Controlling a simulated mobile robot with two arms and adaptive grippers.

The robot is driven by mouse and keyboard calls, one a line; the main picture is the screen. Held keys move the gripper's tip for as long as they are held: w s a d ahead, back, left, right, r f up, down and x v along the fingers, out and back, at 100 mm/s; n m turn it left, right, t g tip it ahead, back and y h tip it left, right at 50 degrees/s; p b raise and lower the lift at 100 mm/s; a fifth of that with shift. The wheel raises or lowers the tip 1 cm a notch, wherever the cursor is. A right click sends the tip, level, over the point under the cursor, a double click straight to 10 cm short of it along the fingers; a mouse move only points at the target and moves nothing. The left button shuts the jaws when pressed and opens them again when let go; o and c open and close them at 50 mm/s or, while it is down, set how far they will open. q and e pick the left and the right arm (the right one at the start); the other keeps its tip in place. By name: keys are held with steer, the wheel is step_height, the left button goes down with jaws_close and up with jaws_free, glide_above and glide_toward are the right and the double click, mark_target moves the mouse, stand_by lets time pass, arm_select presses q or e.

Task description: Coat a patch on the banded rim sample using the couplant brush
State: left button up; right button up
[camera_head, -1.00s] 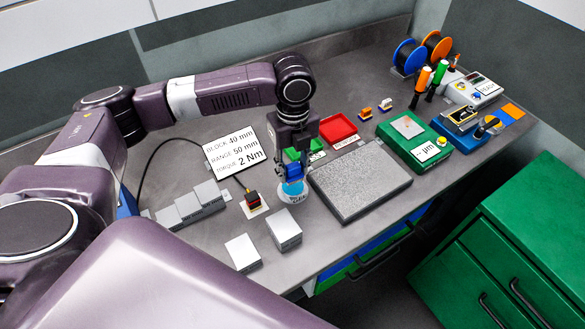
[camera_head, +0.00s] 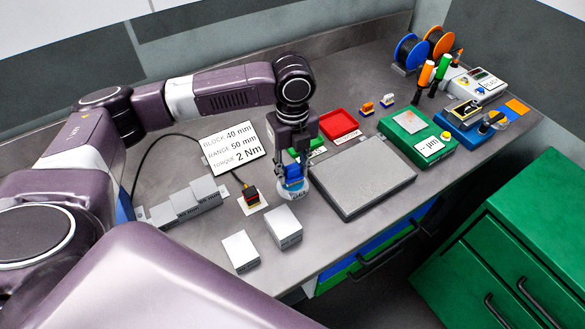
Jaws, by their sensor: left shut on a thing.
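My left gripper (camera_head: 292,180) points down near the middle of the bench, shut on a blue thing that looks like the couplant brush (camera_head: 293,171). Its lower end is at a small pale-blue labelled pot (camera_head: 296,193); whether it is inside or just above the mouth is hidden by the fingers. Two grey blocks (camera_head: 284,228) (camera_head: 240,251) stand in front of the pot, and a stepped grey block (camera_head: 184,206) lies to the left. I cannot tell which of these is the banded rim sample. My right gripper is not in view.
A grey slab (camera_head: 362,180) lies right of the pot. A small dark probe (camera_head: 250,195) with a cable sits left of it. A sign (camera_head: 232,149), a red tray (camera_head: 338,125) and a green box (camera_head: 416,133) stand behind. Bare bench shows around the front blocks.

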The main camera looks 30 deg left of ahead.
mark_target(293, 167)
arm_select(q)
steer(key=shift+f, duration=0.5)
stand_by(0.4)
stand_by(1.2)
steer(key=shift+s+f+p, duration=0.1)
steer(key=shift+f+p, duration=0.05)
steer(key=shift+p, duration=0.35)
stand_by(1.1)
step_height(293, 167, up, 7)
steer(key=p, duration=0.8)
steer(key=shift+p, duration=0.35)
stand_by(0.5)
